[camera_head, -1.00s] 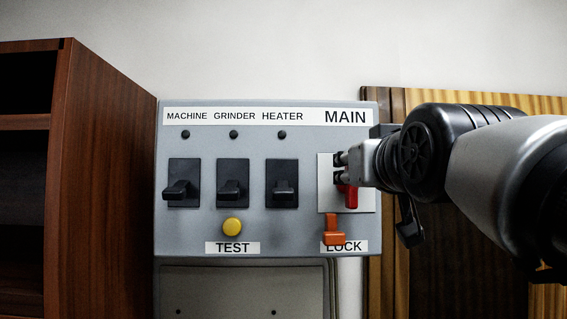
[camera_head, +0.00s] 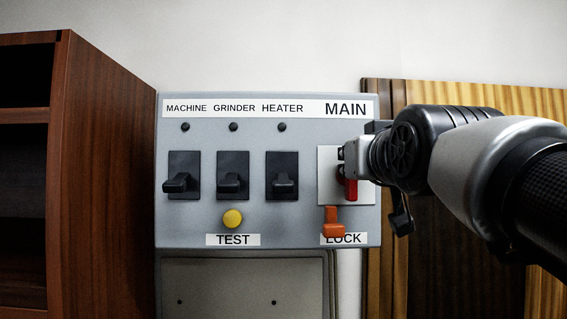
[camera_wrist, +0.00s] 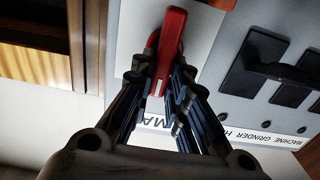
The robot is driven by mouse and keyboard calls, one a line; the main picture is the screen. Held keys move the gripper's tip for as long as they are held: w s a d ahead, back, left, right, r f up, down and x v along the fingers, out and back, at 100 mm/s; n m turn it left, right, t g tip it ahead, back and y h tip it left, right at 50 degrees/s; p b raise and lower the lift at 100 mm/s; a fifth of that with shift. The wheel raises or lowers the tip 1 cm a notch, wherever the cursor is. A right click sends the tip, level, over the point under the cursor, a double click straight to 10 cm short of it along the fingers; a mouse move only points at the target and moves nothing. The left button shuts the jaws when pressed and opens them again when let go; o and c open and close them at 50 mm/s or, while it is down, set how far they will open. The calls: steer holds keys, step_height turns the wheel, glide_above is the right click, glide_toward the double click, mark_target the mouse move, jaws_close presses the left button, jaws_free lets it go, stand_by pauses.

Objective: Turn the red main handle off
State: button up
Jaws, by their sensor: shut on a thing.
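My gripper (camera_head: 343,160) reaches in from the right and hides the handle's upper part. In the wrist view the red handle (camera_wrist: 170,40) stands between my two fingers, and my gripper (camera_wrist: 158,80) is shut on it. An orange lock tab (camera_head: 334,222) sits just below the plate, partly over the LOCK label.
Three black switches, machine (camera_head: 182,180), grinder (camera_head: 232,182) and heater (camera_head: 283,182), sit left of the handle, with a yellow test button (camera_head: 232,218) below. A brown wooden cabinet (camera_head: 100,170) stands close at the left. Wooden panelling (camera_head: 384,270) is at the right.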

steer(key=shift+m, duration=0.3)
jaws_close()
steer(key=shift+d+f+m+b, duration=0.35)
steer(key=shift+d+m, duration=0.05)
steer(key=shift+m, duration=2.45)
steer(key=shift+d+f+m+b, duration=0.35)
steer(key=shift+f+m+b, duration=0.05)
steer(key=shift+m, duration=2.5)
steer(key=shift+d+f+m+b, duration=0.35)
steer(key=shift+d+m, duration=0.05)
steer(key=shift+m, duration=2.45)
steer(key=o, duration=0.8)
jaws_free()
steer(key=s, duration=1.2)
